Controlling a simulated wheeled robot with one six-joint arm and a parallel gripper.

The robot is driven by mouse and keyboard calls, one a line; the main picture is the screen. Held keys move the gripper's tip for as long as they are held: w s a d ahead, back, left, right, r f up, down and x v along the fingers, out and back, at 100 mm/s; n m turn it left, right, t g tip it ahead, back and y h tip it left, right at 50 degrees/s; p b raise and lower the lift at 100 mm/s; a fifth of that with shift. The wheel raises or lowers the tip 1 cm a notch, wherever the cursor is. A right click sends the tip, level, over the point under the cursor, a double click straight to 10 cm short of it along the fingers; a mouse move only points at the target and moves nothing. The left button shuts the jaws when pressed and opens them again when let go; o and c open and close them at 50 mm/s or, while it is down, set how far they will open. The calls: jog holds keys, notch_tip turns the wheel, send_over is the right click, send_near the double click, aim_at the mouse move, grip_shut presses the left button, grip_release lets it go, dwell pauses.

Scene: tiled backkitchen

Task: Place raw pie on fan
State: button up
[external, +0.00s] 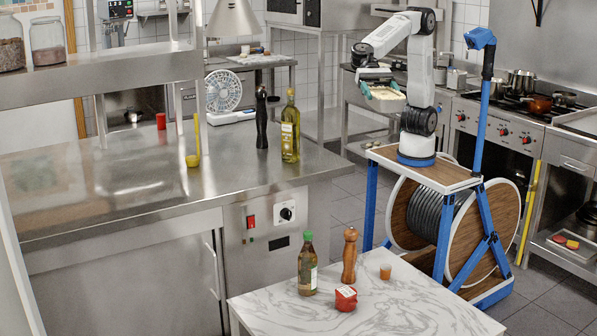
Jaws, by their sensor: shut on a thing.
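My gripper (380,92) is at the upper right of the external view, raised in the air above the front of my wheeled base. It is shut on the raw pie (388,98), a pale, flat piece that sticks out from the teal-tipped fingers. Part of the pie is hidden by the fingers. The fan (223,91), white with a round grille, stands upright on the steel counter at the upper left. The gripper and pie are well to the right of the fan and apart from it.
A lamp (233,20) hangs above the fan.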

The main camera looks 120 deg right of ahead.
jog(key=w+d+m+t+h, duration=0.15)
jog(key=w+d, duration=0.25)
jog(key=d, duration=0.9)
jog(key=w+d+m+t, duration=0.2)
jog(key=w+d, duration=0.2)
jog(key=d, duration=0.8)
jog(key=w+d+m+t+h, duration=0.15)
jog(key=w+d, duration=0.25)
jog(key=d, duration=0.9)
jog(key=s+d+m+t+h, duration=0.15)
jog(key=s+d, duration=0.35)
jog(key=d, duration=0.8)
jog(key=s+d+m+t+h, duration=0.15)
jog(key=s+d, duration=0.35)
jog(key=d, duration=0.7)
jog(key=s+d+m+h, duration=0.15)
jog(key=s+d, duration=0.35)
jog(key=d, duration=0.8)
notch_tip(320, 180, down, 26)
jog(key=w+d, duration=0.3)
jog(key=w, duration=0.1)
jog(key=w+d+f, duration=0.1)
jog(key=w+d, duration=0.2)
jog(key=w, duration=0.2)
jog(key=w+d+f, duration=0.1)
jog(key=w+d, duration=0.2)
jog(key=w, duration=0.1)
jog(key=shift+w+d, duration=0.1)
jog(key=shift+w, duration=0.05)
jog(key=shift+f, duration=1.7)
